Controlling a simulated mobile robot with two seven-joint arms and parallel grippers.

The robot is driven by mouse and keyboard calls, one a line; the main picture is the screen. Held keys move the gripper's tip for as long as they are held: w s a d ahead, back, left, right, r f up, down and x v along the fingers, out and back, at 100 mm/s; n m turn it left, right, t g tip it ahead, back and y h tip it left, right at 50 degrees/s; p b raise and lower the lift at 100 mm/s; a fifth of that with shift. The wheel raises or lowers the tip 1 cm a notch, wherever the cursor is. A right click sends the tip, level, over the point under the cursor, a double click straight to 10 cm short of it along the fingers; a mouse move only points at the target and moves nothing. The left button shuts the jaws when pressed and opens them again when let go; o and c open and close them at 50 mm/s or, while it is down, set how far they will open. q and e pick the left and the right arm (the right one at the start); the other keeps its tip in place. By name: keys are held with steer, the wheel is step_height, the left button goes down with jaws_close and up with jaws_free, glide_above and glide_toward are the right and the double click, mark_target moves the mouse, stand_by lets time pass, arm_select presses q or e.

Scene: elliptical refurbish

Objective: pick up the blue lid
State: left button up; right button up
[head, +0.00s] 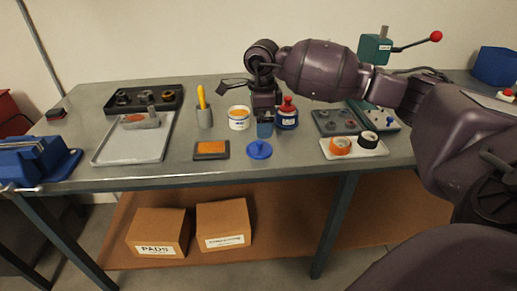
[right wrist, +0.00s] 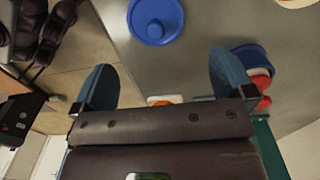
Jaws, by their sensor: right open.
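The blue lid (head: 260,152) is a round disc with a small knob on top. It lies flat near the front edge of the grey table. It also shows at the top of the right wrist view (right wrist: 172,31). My right gripper (head: 265,130) is just behind the lid in the head view, with its blue fingers pointing down. In the right wrist view its two fingers (right wrist: 164,78) are spread wide with nothing between them, and the lid lies beyond the fingertips. My left gripper is not in view.
A red-capped blue bottle (head: 288,117) stands close to the right of my gripper. A white tub (head: 238,123) and a grey cup with a yellow-handled tool (head: 204,117) stand to the left. An orange pad (head: 211,149) lies left of the lid; a tray (head: 370,151) with tape rolls is right.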

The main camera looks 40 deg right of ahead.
mark_target(257, 141)
step_height(257, 141, down, 3)
steer(key=shift+a+r, duration=0.1)
steer(key=f, duration=0.2)
steer(key=a+f, duration=0.1)
steer(key=f, duration=0.1)
steer(key=shift+w+f+b, duration=0.1)
steer(key=shift+f+b, duration=0.2)
steer(key=shift+b, duration=0.1)
steer(key=shift+f, duration=0.2)
